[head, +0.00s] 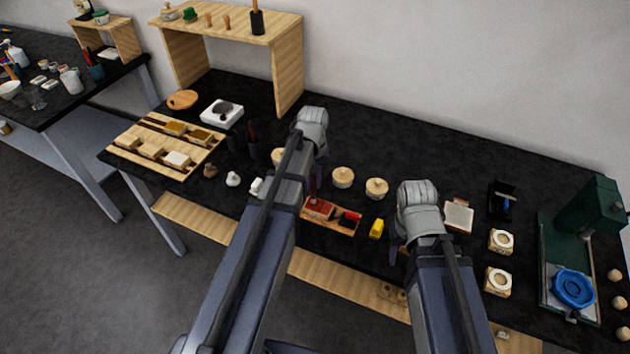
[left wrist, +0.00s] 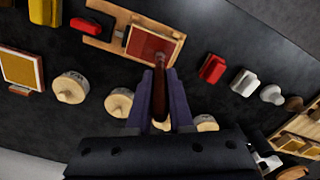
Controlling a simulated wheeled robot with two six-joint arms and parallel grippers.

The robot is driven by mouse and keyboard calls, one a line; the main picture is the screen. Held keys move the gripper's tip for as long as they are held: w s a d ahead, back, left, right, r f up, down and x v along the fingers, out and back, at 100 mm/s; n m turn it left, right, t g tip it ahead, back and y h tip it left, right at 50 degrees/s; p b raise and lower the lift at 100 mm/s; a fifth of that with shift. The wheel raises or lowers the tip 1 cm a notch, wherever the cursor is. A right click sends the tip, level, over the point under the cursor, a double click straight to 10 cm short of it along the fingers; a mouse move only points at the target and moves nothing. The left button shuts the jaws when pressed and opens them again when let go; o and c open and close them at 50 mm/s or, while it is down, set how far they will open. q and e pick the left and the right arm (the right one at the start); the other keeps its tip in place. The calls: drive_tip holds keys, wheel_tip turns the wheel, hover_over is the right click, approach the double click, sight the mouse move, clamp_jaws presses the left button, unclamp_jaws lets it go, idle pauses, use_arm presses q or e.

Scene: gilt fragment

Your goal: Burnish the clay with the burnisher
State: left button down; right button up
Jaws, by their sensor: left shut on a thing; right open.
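The clay is a flat red slab (head: 320,208) on a wooden board (head: 341,229) near the front edge of the black table. The slab also shows in the left wrist view (left wrist: 150,46). My left gripper (head: 314,188) is above the slab's far edge. It is shut on a dark reddish-brown stick, apparently the burnisher (left wrist: 159,92), held between purple fingers. The burnisher's far end overlaps the near edge of the slab in the left wrist view; I cannot tell whether they touch. My right gripper (head: 401,252) is open near the front edge, right of the board.
A yellow block (head: 376,229) lies between the board and my right gripper. Round wooden lidded pots (head: 343,177) stand behind. Small white pieces (head: 233,179) stand left. The back middle of the table is clear.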

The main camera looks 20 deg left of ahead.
use_arm(q)
drive_tip(key=shift+r+p, duration=2.95)
wheel_tip(320, 180, up, 3)
drive_tip(key=p, duration=0.3)
drive_tip(key=shift+r, duration=0.1)
